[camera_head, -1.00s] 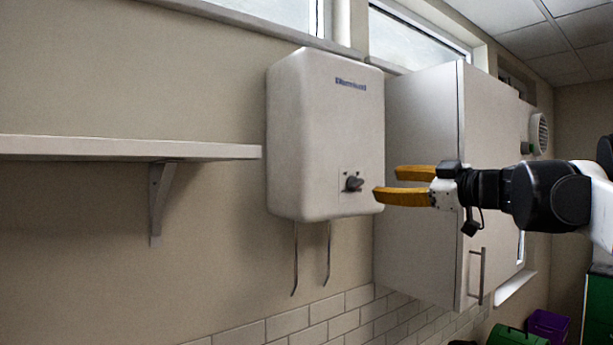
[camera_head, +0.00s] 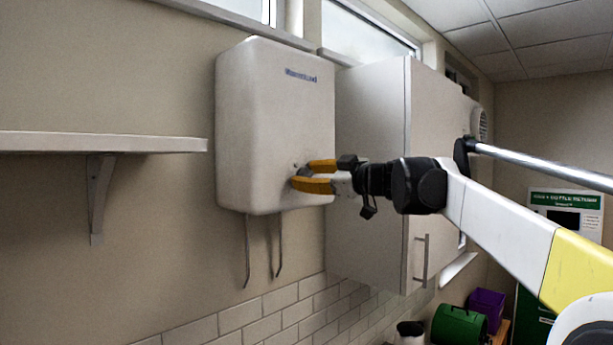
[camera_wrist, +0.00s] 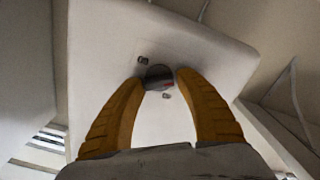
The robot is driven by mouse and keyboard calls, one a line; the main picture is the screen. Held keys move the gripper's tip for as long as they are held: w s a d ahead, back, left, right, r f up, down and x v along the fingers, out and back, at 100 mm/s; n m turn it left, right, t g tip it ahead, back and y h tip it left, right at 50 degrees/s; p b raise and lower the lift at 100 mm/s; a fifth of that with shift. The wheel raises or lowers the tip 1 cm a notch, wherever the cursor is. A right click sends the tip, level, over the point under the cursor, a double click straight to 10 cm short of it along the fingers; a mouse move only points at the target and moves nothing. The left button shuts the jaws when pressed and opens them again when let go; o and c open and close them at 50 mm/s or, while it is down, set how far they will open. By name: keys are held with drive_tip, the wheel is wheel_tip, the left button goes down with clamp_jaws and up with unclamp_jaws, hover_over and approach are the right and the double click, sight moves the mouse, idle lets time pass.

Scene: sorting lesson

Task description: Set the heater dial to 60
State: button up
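The heater (camera_head: 262,130) is a white box on the wall, with a blue label near its top. Its dial (camera_wrist: 159,77) is a dark round knob with a small red mark, low on the front face; small marks lie beside it. I cannot read a number. In the head view the dial is mostly hidden by my fingers. My gripper (camera_head: 303,175) has yellow fingers and is at the heater's lower front. In the wrist view my gripper (camera_wrist: 161,76) has its fingers apart, one tip on each side of the dial, very close to it. Contact is unclear.
A white cupboard (camera_head: 372,150) hangs just right of the heater, close to my arm. A shelf (camera_head: 100,143) is on the wall at left. Two thin pipes (camera_head: 247,250) hang below the heater. Green (camera_head: 458,325) and purple (camera_head: 486,306) containers stand low at right.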

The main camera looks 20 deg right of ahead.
drive_tip(key=c, duration=0.7)
